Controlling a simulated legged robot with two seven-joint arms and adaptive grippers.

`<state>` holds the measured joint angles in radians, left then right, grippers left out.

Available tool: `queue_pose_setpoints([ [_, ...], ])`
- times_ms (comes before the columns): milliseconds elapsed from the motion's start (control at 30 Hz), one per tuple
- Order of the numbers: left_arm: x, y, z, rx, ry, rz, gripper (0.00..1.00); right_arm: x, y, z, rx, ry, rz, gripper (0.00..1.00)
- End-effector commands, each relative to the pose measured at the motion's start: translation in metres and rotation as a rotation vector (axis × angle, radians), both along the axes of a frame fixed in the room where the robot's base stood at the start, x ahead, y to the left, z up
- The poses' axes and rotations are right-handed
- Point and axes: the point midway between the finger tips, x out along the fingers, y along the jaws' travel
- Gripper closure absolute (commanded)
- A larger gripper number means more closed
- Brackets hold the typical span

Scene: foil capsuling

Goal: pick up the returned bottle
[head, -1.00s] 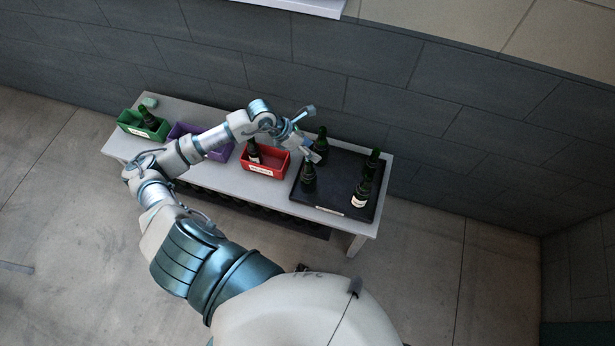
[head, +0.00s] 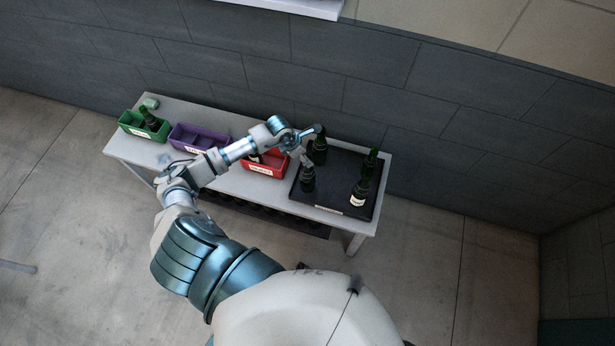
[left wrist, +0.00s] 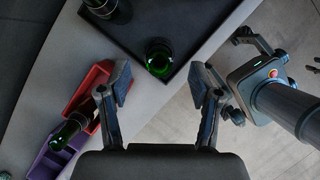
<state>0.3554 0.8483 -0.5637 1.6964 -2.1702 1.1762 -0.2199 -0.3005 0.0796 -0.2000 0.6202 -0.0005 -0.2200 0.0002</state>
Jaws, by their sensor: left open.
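Dark green bottles stand upright on a black tray (head: 335,180). Near the tray's front left corner is one bottle (head: 307,180), which also shows in the left wrist view (left wrist: 159,60). Another bottle (head: 319,150) is behind it, and two more (head: 370,164) (head: 358,194) stand at the right. I cannot tell by marking which is the returned one. My left gripper (head: 304,157) is open and empty, just above the front left bottle. In the left wrist view that bottle appears just beyond the gap between the fingers (left wrist: 162,82).
Left of the tray are a red bin (head: 265,168) with a bottle partly behind my arm, a purple bin (head: 185,138) and a green bin (head: 132,123) holding a bottle. They share a white table (head: 225,180) before a grey wall.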

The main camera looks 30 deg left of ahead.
Motion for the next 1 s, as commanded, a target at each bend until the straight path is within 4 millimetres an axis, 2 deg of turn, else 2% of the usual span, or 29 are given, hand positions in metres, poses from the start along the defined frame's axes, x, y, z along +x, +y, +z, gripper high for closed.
queue_pose_setpoints([
  [100,0.002,-0.002,-0.02,-0.004,0.005,0.002,0.36,0.001,0.0,0.005,0.0,-0.001,0.0,0.6],
  [233,0.008,-0.005,-0.036,-0.006,0.002,0.001,0.36,0.0,0.0,0.004,0.0,0.0,-0.001,0.6],
  [500,0.009,-0.006,-0.04,-0.003,0.001,0.0,0.36,0.001,0.0,0.004,0.0,-0.001,-0.001,0.6],
  [533,0.009,-0.006,-0.04,-0.003,0.001,0.0,0.39,0.001,0.0,0.004,0.0,-0.001,-0.001,0.6],
  [767,0.009,-0.007,-0.04,-0.002,0.0,-0.001,0.96,0.001,0.0,0.004,0.0,-0.001,-0.001,0.6],
  [800,0.009,-0.007,-0.04,-0.001,0.001,-0.001,1.0,0.001,0.0,0.004,0.0,-0.001,-0.001,0.6],
  [1000,0.01,-0.007,-0.039,-0.004,-0.002,0.0,1.0,0.001,0.0,0.004,0.0,-0.001,-0.001,0.6],
])
